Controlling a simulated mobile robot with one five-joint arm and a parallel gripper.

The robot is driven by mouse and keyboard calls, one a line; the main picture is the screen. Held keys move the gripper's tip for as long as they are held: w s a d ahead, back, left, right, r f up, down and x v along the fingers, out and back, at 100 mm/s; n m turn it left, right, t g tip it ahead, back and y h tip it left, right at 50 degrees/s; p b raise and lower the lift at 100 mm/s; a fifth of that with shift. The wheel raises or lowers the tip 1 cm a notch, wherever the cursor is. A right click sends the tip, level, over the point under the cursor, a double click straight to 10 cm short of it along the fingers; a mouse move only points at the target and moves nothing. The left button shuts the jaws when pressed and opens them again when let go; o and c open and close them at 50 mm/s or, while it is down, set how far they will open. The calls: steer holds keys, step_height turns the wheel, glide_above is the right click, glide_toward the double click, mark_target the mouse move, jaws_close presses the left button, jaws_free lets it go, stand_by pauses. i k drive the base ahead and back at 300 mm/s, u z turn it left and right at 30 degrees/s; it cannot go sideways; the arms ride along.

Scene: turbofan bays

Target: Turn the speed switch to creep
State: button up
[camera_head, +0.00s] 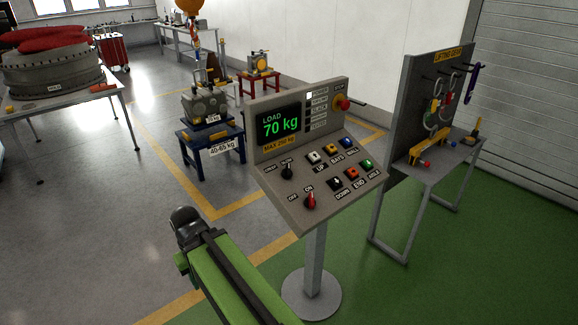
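The speed switch (287,172) is a small black rotary knob on the left of the sloped control panel (284,205). Small labels sit at its upper left and above it; they are too small to read surely, and I cannot tell which one the knob points to. Below it is a red ON/OFF switch (309,201). My green arm, with a dark rounded joint at its far end, is at the lower middle, left of the panel and apart from it. No gripper fingers show.
The panel stands on a grey post with a round base (311,294). Its screen (279,126) reads LOAD 70 kg. Several coloured push buttons and a red emergency stop (343,103) share the panel. A lifting-gear stand (407,165) is at right.

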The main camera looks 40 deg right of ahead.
mark_target(287, 173)
steer(key=i, duration=0.85)
steer(key=u, duration=0.05)
